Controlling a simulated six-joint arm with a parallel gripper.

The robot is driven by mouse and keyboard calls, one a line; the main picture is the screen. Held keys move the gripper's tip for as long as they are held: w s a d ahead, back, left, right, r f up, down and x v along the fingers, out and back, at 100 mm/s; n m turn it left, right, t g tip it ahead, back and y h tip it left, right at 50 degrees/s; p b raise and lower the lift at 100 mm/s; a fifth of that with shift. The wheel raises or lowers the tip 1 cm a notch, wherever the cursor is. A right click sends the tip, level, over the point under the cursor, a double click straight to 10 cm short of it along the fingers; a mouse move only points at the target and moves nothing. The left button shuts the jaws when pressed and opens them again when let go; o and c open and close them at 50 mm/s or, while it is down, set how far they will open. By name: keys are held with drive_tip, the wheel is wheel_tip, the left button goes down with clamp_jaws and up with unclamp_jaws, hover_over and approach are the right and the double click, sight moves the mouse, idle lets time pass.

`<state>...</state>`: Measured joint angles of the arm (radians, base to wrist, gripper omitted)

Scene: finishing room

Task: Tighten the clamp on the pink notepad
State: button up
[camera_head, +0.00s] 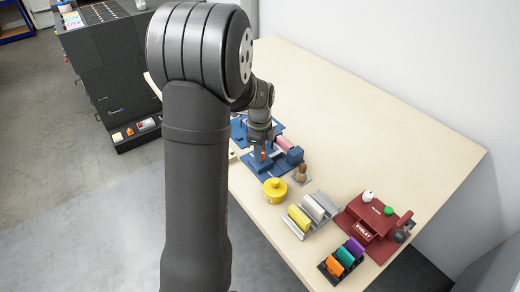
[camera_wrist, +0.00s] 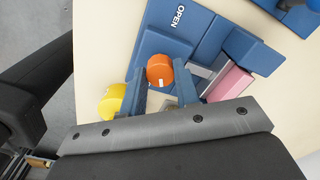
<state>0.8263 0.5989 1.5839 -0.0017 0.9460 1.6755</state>
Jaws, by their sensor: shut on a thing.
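A blue clamp fixture (camera_wrist: 205,33) lies on the cream table, with the word OPEN on its plate. It also shows in the head view (camera_head: 255,166). An orange knob (camera_wrist: 160,66) with a white mark stands on it, small in the head view (camera_head: 263,154). My gripper (camera_wrist: 161,80) has its fingers on either side of the knob and is shut on it, pointing down from above. The pink notepad (camera_wrist: 232,83) lies in the fixture to the right of the knob, beside a grey strip. It is partly hidden by my gripper body in the wrist view and shows as a pink block in the head view (camera_head: 285,144).
A yellow round pot (camera_head: 275,190) and a small brown-topped piece (camera_head: 302,172) stand close by. A grey rack (camera_head: 321,222) holds yellow and silver rolls. A maroon EYELET press (camera_head: 372,228) and a black tray (camera_head: 330,273) with coloured rolls stand nearer. The table's right side is clear.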

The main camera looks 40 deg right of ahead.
drive_tip(key=shift+m, duration=0.9)
drive_tip(key=o, duration=1)
drive_tip(key=shift+c, duration=0.2)
drive_tip(key=shift+r, duration=0.1)
wheel_tip(320, 180, up, 17)
drive_tip(key=shift+r, duration=0.2)
drive_tip(key=shift+a, duration=0.1)
wheel_tip(320, 180, down, 18)
drive_tip(key=shift+r, duration=0.2)
